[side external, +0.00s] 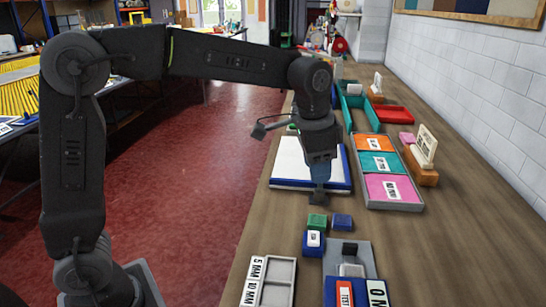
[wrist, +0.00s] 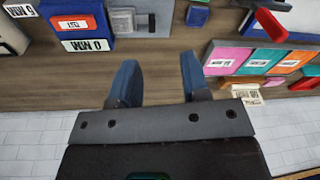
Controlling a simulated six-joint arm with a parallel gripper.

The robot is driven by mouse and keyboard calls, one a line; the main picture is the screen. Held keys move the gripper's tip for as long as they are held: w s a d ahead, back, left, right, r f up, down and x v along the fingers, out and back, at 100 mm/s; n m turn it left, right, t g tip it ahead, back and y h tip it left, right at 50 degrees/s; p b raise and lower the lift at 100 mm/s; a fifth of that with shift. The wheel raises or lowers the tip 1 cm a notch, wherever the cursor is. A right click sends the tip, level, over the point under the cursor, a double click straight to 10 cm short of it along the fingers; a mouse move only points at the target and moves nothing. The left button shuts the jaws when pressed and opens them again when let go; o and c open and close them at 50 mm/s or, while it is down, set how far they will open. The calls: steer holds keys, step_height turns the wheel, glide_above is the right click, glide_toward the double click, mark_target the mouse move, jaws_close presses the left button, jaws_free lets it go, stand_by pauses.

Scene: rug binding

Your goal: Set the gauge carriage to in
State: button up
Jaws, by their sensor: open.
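A fixture with a grey plate (side external: 366,257) and a blue base (side external: 330,290) lies at the front of the bench. A light grey block (side external: 352,270), which looks like the gauge carriage, sits on the plate, with a darker block (side external: 349,249) behind it. The base carries a red label and a white 0 MM label (side external: 377,292). In the wrist view the grey block (wrist: 123,19) is at the top edge, left of centre. My gripper (side external: 318,198) is above the bench behind the fixture, apart from it. Its blue fingers are spread and empty in the wrist view (wrist: 159,78).
A slotted tray (side external: 283,271) marked 5 MM and 10 MM lies left of the fixture. Small green (side external: 317,222) and blue (side external: 342,222) blocks stand between fixture and gripper. A tray of coloured cards (side external: 418,207) lies right of the gripper. The bench right of the fixture is clear.

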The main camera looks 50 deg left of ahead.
mark_target(350, 244)
steer(key=w+d+f+m+g, duration=0.2)
steer(key=w+d+f+m, duration=0.1)
steer(key=w+d+f, duration=0.45)
steer(key=f, duration=0.4)
steer(key=a+f, duration=0.1)
steer(key=f, duration=0.4)
steer(key=a+f, duration=0.1)
steer(key=f, duration=0.3)
steer(key=shift+f, duration=0.35)
steer(key=s+d, duration=0.2)
steer(key=d, duration=0.1)
steer(key=s+d, duration=0.2)
steer(key=s, duration=0.1)
steer(key=shift+s+d+f, duration=0.2)
steer(key=shift+d, duration=0.2)
steer(key=w+a, duration=0.5)
steer(key=shift+w+a, duration=0.25)
steer(key=shift+a, duration=0.05)
step_height(350, 244, up, 14)
steer(key=s+a+r+n+t, duration=0.1)
steer(key=s+a+r+n, duration=0.1)
steer(key=s+a+r, duration=0.2)
steer(key=s+a+r+n+t, duration=0.2)
steer(key=s+a+r, duration=0.3)
steer(key=s, duration=0.6)
steer(key=shift+s+a+r+n, duration=0.15)
steer(key=shift+s+r+n, duration=0.1)
steer(key=shift+r+n, duration=0.4)
steer(key=shift+f, duration=0.1)
